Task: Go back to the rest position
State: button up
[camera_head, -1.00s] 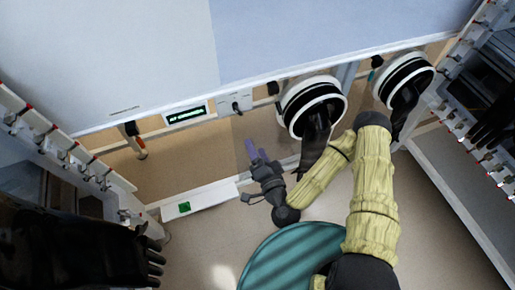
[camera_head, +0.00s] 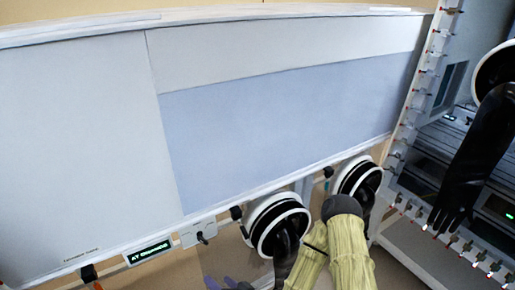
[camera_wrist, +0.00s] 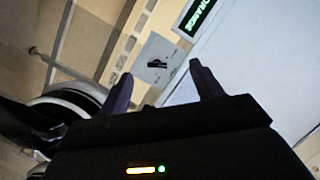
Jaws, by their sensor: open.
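My gripper (camera_wrist: 165,95) is open in the wrist view, its two purple fingers apart with nothing between them. Beyond the fingers in that view is a grey switch plate (camera_wrist: 157,60) with a black knob. My yellow-sleeved arm rises at the bottom right of centre, close in front of the two glove ports.
Two round glove ports, left (camera_head: 277,226) and right (camera_head: 357,184), with black gloves hanging, stand close to my arm. A lit green display (camera_head: 149,254) is at lower left. Another glovebox with a hanging black glove (camera_head: 470,160) is at the right. The wide front panel (camera_head: 280,125) is clear.

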jog(key=w+d+r+n+g+h+p, duration=0.1)
jog(key=d+r+n+g+h+p, duration=0.25)
jog(key=d, duration=0.55)
jog(key=w+d+r+n+g+h+p, duration=0.1)
jog(key=d+r+g+h+p, duration=0.15)
jog(key=d+r+h, duration=0.4)
jog(key=s+d+r+m+g+p, duration=0.1)
jog(key=s+d+r+m, duration=0.1)
jog(key=d+r, duration=0.3)
jog(key=s+d+r+m+g+h+p, duration=0.1)
jog(key=s+d+r+m, duration=0.1)
jog(key=s+d+r, duration=0.3)
notch_tip(320, 180, up, 5)
jog(key=shift+s+f+g+h+p, duration=0.2)
jog(key=shift+s+g+h+p, duration=0.1)
jog(key=shift+p, duration=0.05)
jog(key=shift+f+m, duration=0.1)
jog(key=shift+m, duration=0.15)
jog(key=c, duration=0.7)
jog(key=shift+w, duration=0.1)
